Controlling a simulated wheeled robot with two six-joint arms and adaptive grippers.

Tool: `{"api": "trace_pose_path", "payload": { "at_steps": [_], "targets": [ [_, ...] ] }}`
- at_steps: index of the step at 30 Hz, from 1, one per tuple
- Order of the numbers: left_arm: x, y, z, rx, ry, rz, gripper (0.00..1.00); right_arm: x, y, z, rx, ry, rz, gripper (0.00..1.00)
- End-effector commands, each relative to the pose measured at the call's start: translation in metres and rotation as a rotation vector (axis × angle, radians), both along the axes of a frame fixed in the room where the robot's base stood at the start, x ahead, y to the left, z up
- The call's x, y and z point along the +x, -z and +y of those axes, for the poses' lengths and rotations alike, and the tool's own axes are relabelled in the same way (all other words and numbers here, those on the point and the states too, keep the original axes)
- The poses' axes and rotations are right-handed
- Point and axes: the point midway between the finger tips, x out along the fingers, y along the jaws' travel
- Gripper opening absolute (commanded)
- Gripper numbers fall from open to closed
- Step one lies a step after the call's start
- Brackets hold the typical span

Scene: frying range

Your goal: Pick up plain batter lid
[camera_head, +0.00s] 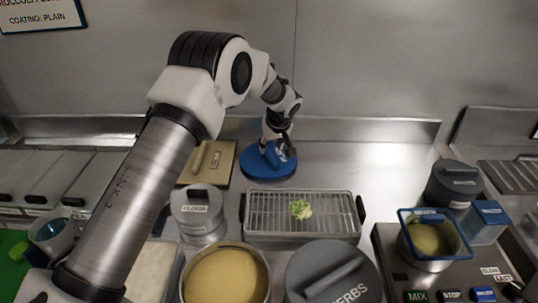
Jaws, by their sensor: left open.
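A round blue lid (255,170) with a raised blue handle lies flat on the steel counter near the back wall. Its small label is too small to read, so I cannot tell for certain that it is the plain batter lid. My left gripper (279,148) is over the lid at its handle, pointing down, with its fingers open. I cannot tell whether the fingers touch the handle. An uncovered round pot of pale yellow batter (226,277) stands at the front. My right gripper is not in view.
A tan square lid (222,168) lies just left of the blue lid. A wire rack tray (262,222) holds a green floret. A flour canister (198,212) and a grey herbs lid (300,270) stand nearby. The counter right of the blue lid is clear.

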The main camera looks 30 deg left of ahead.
Motion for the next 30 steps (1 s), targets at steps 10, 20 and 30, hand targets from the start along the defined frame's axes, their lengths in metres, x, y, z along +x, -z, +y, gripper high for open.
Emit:
{"api": "trace_pose_path", "payload": {
  "at_steps": [10, 20, 30],
  "targets": [
    [0.006, 0.033, 0.011, 0.0, 0.0, 0.001, 0.46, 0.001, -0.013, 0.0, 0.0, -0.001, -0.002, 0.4],
    [0.006, 0.034, 0.011, 0.0, 0.0, 0.001, 0.46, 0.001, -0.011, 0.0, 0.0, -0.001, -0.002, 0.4],
    [0.006, 0.034, 0.011, 0.0, 0.0, 0.001, 0.0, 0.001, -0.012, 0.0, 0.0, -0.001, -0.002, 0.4]
  ]
}}
